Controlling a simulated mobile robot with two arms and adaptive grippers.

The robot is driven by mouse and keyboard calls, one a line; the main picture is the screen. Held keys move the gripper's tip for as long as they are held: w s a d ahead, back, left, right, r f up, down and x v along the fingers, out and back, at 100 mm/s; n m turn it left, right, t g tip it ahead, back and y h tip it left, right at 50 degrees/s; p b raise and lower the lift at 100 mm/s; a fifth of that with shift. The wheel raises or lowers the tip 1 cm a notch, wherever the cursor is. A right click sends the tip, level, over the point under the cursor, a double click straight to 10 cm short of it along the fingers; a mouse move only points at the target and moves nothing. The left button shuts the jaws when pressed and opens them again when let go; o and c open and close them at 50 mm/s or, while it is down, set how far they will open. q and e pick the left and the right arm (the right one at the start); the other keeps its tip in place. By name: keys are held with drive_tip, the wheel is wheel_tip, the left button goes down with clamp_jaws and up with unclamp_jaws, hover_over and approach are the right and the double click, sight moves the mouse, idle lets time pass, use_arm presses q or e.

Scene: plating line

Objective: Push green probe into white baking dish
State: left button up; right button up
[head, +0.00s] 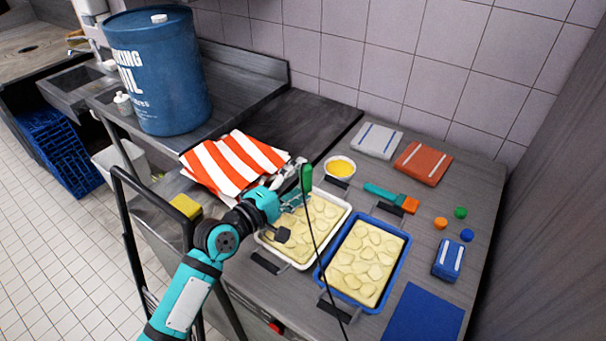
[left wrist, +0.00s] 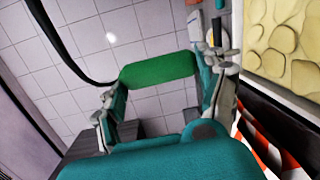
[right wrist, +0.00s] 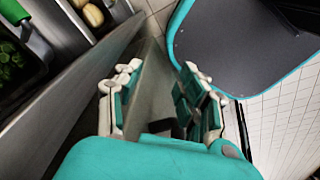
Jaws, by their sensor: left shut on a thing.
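The green probe (head: 306,178) stands upright above the far part of the white baking dish (head: 347,218), with a thin dark line running down from it across the dishes. My left gripper (head: 294,199) is shut on the probe's handle, which lies across between the fingers in the left wrist view (left wrist: 158,69). The white dish holds pale sliced food. Whether the probe's tip touches the food cannot be told. My right gripper (right wrist: 160,88) is open and empty in the right wrist view, away from the dishes; it does not show in the head view.
A blue dish (head: 321,272) of similar food stands right beside the white one. A large blue drum (head: 160,75) stands at the back left.

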use_arm(q)
wheel_tip(320, 180, down, 2)
drive_tip(key=shift+s+a+b, duration=0.1)
drive_tip(key=shift+b, duration=0.8)
wheel_tip(320, 180, down, 4)
drive_tip(key=b, duration=0.3)
drive_tip(key=shift+r+b, duration=0.2)
drive_tip(key=shift+b, duration=0.1)
use_arm(e)
wheel_tip(320, 180, down, 6)
drive_tip(key=s, duration=0.1)
drive_tip(key=shift+s+d, duration=0.15)
drive_tip(key=shift+s, duration=0.25)
drive_tip(key=shift+s, duration=0.15)
drive_tip(key=shift+s, duration=0.35)
drive_tip(key=shift+r, duration=0.15)
use_arm(q)
drive_tip(key=shift+f, duration=0.3)
use_arm(e)
drive_tip(key=shift+w, duration=0.1)
